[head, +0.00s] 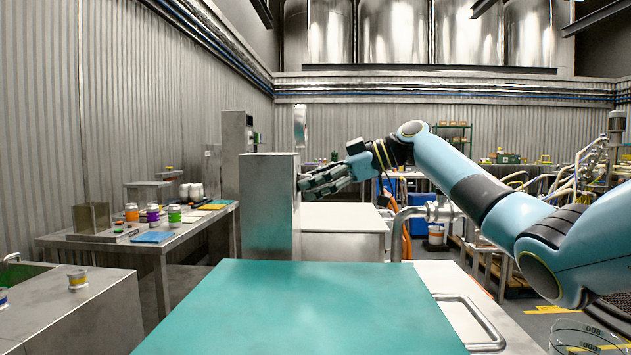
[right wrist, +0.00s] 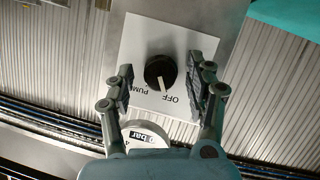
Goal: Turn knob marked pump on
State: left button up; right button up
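The black knob (right wrist: 160,72) sits on a white plate (right wrist: 140,45) in the right wrist view, with the words PUMP and OFF beside it. Its pale pointer line points down in that picture, toward OFF. My right gripper (head: 308,183) is at the right side of a grey metal cabinet (head: 268,205) in the head view. In the right wrist view its two fingers stand apart, one on each side of the knob, with gaps between. The knob is hidden in the head view. My left gripper is not in view.
A round gauge marked bar (right wrist: 147,137) is beside the knob plate. A teal flat top (head: 290,310) fills the foreground of the head view. A bench (head: 105,245) with jars stands at left.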

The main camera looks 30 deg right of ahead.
jog(key=c, duration=1)
jog(key=shift+c, duration=0.2)
jog(key=shift+w+d+m+g+y+b, duration=0.1)
jog(key=shift+m+g+y+b, duration=0.8)
jog(key=shift+m, duration=1.1)
jog(key=shift+w+d+m+g+y+b, duration=0.1)
jog(key=shift+m+g+y+b, duration=0.35)
jog(key=shift+m+g+y, duration=1.15)
jog(key=shift+m+h, duration=0.5)
jog(key=shift+h, duration=0.1)
